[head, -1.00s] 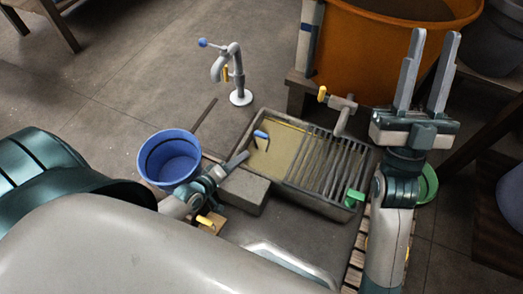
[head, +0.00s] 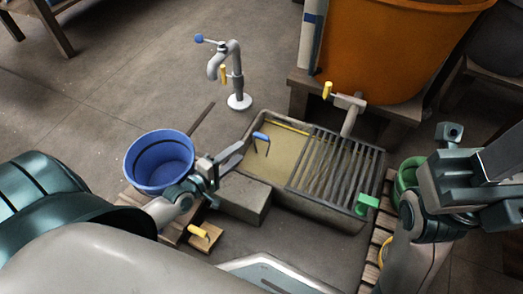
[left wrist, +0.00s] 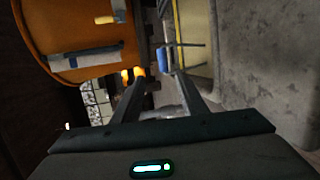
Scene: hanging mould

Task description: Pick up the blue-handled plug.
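The blue-handled plug (head: 261,136) stands in the left part of the grey trough (head: 247,128), over its tan bottom. It has a bent blue grip and a thin dark stem. In the left wrist view the blue handle (left wrist: 163,58) shows just beyond and between my fingertips. My left gripper (head: 240,150) reaches over the trough's near left side, close to the plug but apart from it. Its two fingers are spread and empty in the left wrist view (left wrist: 160,77). My right gripper (head: 506,150) is at the right edge, its fingers partly cut off.
A slatted grate covers the trough's right part (head: 335,165), with a green piece (head: 366,204) at its corner. A blue bucket (head: 160,162) stands left. A grey standpipe (head: 237,75) and an orange tub (head: 395,50) with a yellow-handled tap (head: 328,90) stand behind. A grey block (head: 243,197) sits in front.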

